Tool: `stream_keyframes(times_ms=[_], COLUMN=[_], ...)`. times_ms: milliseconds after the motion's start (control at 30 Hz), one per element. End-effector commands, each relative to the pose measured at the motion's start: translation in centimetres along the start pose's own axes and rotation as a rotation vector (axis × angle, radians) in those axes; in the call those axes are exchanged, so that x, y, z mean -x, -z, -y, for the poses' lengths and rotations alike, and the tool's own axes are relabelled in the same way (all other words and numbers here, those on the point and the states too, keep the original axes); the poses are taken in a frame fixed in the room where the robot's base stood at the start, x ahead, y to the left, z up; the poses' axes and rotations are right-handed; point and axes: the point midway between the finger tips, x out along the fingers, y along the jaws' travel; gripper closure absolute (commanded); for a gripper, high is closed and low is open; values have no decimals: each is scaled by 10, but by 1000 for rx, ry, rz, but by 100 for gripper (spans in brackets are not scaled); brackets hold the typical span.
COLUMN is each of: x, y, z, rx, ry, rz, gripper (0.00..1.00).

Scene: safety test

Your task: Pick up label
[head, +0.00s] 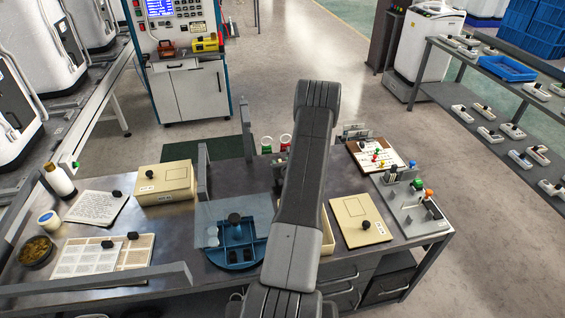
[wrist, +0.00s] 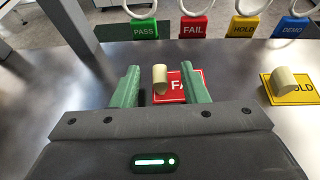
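In the wrist view, a red FAIL label (wrist: 196,79) lies flat on the grey metal bench, with a cream knob (wrist: 160,79) at its left part. A yellow HOLD label (wrist: 300,82) with a similar cream knob lies at the right. My gripper (wrist: 160,70) is open, its two green fingers either side of the red label's knob with gaps visible on both sides. The right finger covers part of the red label. Whether the fingertips are at the knob's height is hard to tell. In the head view my arm hides the flat labels.
Behind them, PASS (wrist: 144,29), FAIL (wrist: 193,27), HOLD (wrist: 243,27) and DEMO (wrist: 291,27) tags hang from white rings. In the head view, a beige box (head: 165,184), a blue fixture (head: 236,245) and a beige plate (head: 361,221) crowd the bench.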

Motion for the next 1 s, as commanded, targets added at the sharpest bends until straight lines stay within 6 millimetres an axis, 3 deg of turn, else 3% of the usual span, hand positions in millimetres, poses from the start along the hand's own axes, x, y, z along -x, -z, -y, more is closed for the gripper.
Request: stream_keyframes(times_ms=[167,433,633,1000], x=[-16,-18,-18,-17], y=[-1,0,0,-1], z=[0,0,0,0], rx=[1,1,1,1], ry=[0,0,0,0], rz=[0,0,0,1], gripper=[60,60,99,100])
